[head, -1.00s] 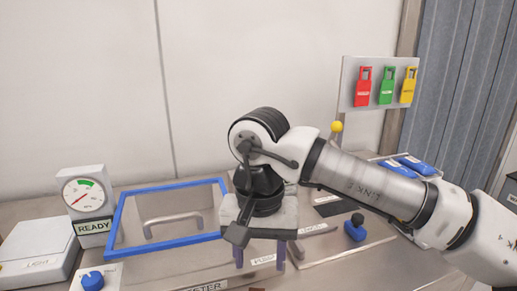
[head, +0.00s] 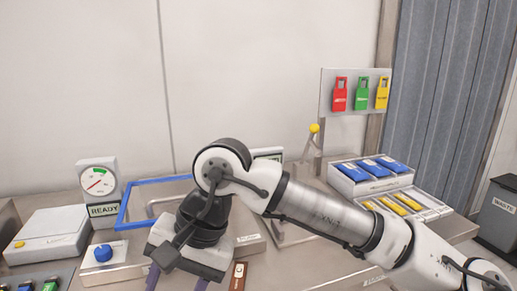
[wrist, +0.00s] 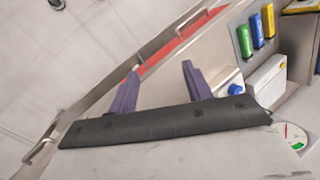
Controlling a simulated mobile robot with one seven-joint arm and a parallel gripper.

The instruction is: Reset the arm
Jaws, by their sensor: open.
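My arm crosses the head view from the lower right. Its gripper (head: 176,283) hangs low at the front centre, over the near part of the bench, with its purple fingers cut by the bottom edge. In the wrist view my gripper (wrist: 160,70) shows two purple fingers spread apart, with nothing between them. The gripper is open and empty. It is tilted, and I cannot tell its height over the bench. My arm hides part of the bench behind it.
A blue-framed lid (head: 128,205) with a handle lies behind the gripper. A gauge (head: 98,183) over a READY sign and a blue knob (head: 103,253) are left of it. A yellow-tipped lever (head: 313,138), blue packs (head: 375,168) and a waste bin (head: 497,215) are right.

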